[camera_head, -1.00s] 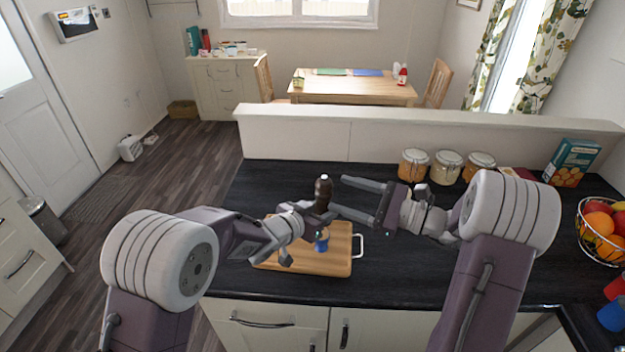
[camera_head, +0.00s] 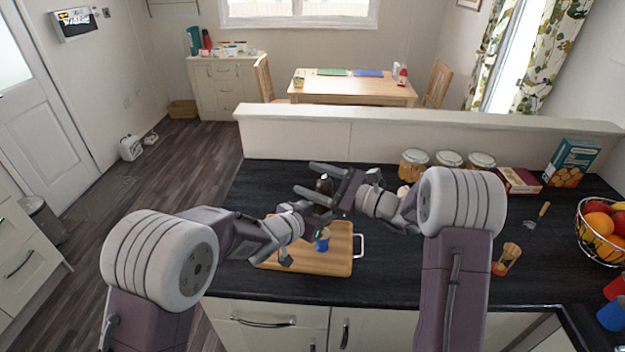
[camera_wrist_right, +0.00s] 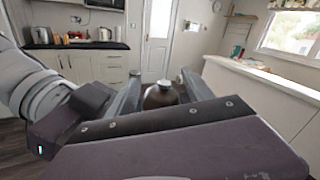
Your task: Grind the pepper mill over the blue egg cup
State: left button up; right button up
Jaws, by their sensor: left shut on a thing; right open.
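The dark brown pepper mill (camera_head: 324,184) stands upright above the cutting board, partly hidden by the grippers. My left gripper (camera_head: 308,208) is shut on its lower part. My right gripper (camera_head: 306,179) is open, its two fingers pointing left at the mill's upper part. In the right wrist view, the mill's rounded top (camera_wrist_right: 160,97) shows between the open fingers, with no clear sign of contact. The blue egg cup (camera_head: 322,243) is on the wooden cutting board (camera_head: 340,265), close below the mill and near the left gripper; its top is partly covered.
Several glass jars (camera_head: 413,165) stand along the half wall. A dark red box (camera_head: 518,181), a teal box (camera_head: 571,162), a fruit basket (camera_head: 604,228) and a small wooden item (camera_head: 507,259) are to the right. The dark worktop (camera_head: 400,275) is clear right of the board.

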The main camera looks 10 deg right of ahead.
aim_at(329, 187)
grip_shut()
jog(key=m+t+h, duration=0.2)
jog(key=h, duration=0.1)
jog(key=m+t+h, duration=0.1)
jog(key=m+h, duration=0.1)
jog(key=shift+w+d+t, duration=0.4)
grip_release()
jog(key=v, duration=0.7)
jog(key=shift+s+d, duration=0.1)
jog(key=shift+s, duration=0.2)
jog(key=shift+w, duration=0.1)
